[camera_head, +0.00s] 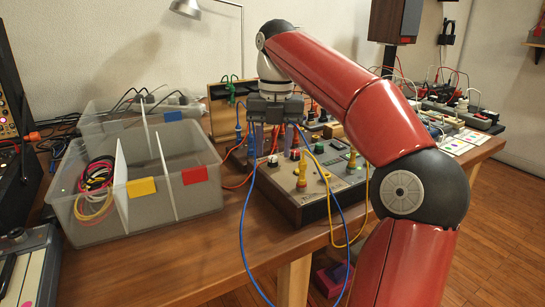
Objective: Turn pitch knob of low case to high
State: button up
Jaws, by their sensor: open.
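The low case (280,199) is a shallow box with wooden sides and a sloped grey panel, lying on the bench. Its panel carries knobs with red, yellow, green and white caps, and plugged cables. A white-capped knob (273,161) stands near its left edge, and yellow knobs (302,177) stand farther right. Labels are too small to read, so I cannot tell which knob is pitch or where it points. My gripper (272,148) points down over the back left of the case, open, with nothing seen between its fingers.
A clear divided bin (150,212) with coiled cables stands left of the case. Blue (243,245) and yellow cables hang over the bench's front edge. A wooden-framed board (226,108) stands behind. More cabled gear (470,112) sits at the back right.

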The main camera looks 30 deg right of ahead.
jog(key=shift+f, duration=0.9)
grip_shut()
